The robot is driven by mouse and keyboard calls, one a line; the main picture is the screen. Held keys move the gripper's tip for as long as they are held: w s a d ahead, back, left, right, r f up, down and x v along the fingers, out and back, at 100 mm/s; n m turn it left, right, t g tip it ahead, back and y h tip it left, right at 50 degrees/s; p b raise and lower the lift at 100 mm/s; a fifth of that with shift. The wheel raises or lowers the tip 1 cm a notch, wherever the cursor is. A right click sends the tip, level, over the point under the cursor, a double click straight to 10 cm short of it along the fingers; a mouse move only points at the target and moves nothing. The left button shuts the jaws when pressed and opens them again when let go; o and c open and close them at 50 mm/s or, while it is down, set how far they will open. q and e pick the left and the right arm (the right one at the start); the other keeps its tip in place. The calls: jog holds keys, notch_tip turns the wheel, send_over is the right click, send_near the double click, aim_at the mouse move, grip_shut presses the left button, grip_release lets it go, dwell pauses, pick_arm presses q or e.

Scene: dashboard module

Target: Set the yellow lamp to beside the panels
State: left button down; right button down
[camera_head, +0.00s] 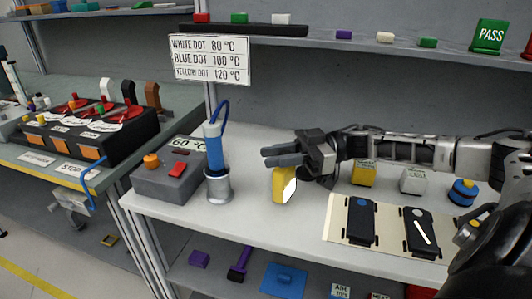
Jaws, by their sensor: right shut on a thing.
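A yellow lamp (279,186) with a white face hangs upright under the fingers of my right gripper (282,156). The gripper is shut on its top, and the fingers hide that part. I cannot tell whether its lower end touches the white table. Two dark panels, one with a blue dot (361,222) and one with a white bar (421,232), lie on a beige mat (335,232) to the right of the lamp. My left gripper is out of view.
A grey heating station (168,183) and a blue iron (215,150) in a metal holder (218,187) stand left of the lamp. A yellow block (363,173), a white block (413,181) and a blue round part (463,192) stand behind the mat. Table around the lamp is clear.

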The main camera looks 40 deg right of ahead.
jog(key=shift+s+d+n+g+y+b, duration=0.25)
jog(key=shift+s+n+g, duration=0.25)
jog(key=shift+g, duration=0.15)
jog(key=shift+s+d+n+g+y+b, duration=0.15)
jog(key=shift+s+n+g+y, duration=0.1)
jog(key=shift+s+n+g, duration=0.3)
jog(key=c, duration=1.2)
grip_release()
jog(key=b+v, duration=0.1)
jog(key=v, duration=0.6)
jog(key=shift+d+b, duration=0.25)
jog(key=shift+b, duration=0.1)
